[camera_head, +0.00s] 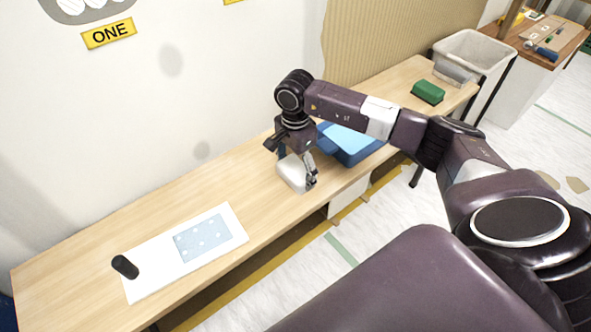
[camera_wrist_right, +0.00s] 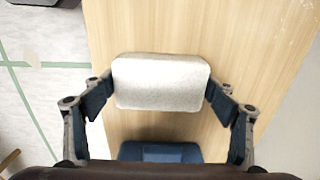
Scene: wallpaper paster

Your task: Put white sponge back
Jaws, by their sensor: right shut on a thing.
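The white sponge (camera_head: 293,174) is at the front part of the long wooden table, left of the blue tray. My right gripper (camera_head: 296,169) is shut on it from above. In the right wrist view the white sponge (camera_wrist_right: 160,82) sits between the two fingers of the right gripper (camera_wrist_right: 161,84), which touch its short ends. The sponge is at or just above the tabletop; I cannot tell whether it touches. The blue tray (camera_head: 360,152) stands right beside it, partly hidden by my right arm. Its edge also shows in the right wrist view (camera_wrist_right: 160,152). My left gripper is not in view.
A white sheet with a light blue patterned piece (camera_head: 210,236) and a black cylinder (camera_head: 125,267) lie at the left of the wooden table (camera_head: 60,285). A green block (camera_head: 428,92) and a grey roll (camera_head: 455,72) are at the right end. A white bin (camera_head: 475,50) stands beyond.

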